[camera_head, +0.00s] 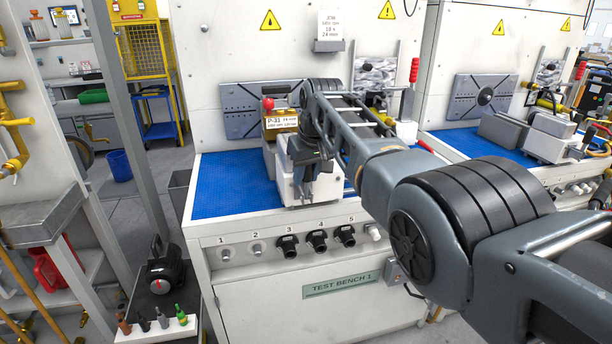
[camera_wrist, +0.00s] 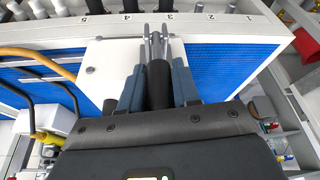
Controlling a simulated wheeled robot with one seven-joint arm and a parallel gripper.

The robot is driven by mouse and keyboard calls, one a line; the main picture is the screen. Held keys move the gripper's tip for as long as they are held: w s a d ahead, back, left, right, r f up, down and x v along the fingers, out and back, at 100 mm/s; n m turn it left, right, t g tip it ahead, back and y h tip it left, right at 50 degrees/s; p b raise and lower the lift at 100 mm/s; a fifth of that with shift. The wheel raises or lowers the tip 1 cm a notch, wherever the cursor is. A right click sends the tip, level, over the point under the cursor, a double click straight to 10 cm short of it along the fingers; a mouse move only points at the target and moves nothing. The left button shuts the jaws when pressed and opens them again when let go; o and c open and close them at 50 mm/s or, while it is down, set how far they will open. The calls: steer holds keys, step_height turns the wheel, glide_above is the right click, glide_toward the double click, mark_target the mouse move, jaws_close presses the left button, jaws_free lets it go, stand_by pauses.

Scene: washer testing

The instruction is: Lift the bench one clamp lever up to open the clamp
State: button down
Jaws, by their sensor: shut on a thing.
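Test bench one (camera_head: 240,225) has a blue mat, with a white clamp block (camera_head: 328,187) near its front edge. My gripper (camera_head: 306,162) is over the front of this block, and my arm comes in from the right. In the wrist view my gripper (camera_wrist: 158,68) has its two blue-grey fingers on either side of the black grip of the clamp lever (camera_wrist: 158,88), shut on it. The lever's forked metal end (camera_wrist: 154,45) points toward the bench's numbered front panel. In the head view the gripper hides most of the lever.
A labelled P-21 part (camera_head: 281,122) with a red knob (camera_head: 268,103) stands behind the block. A red-handled lever (camera_head: 414,70) rises at the back right. Numbered ports (camera_head: 288,246) line the front panel. The blue mat (camera_head: 225,185) is clear at the left.

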stand_by(0.5)
steer(key=c, duration=0.9)
jaws_free()
steer(key=shift+f, duration=0.1)
steer(key=shift+o, duration=0.2)
steer(key=v, duration=0.7)
steer(key=shift+r, duration=0.35)
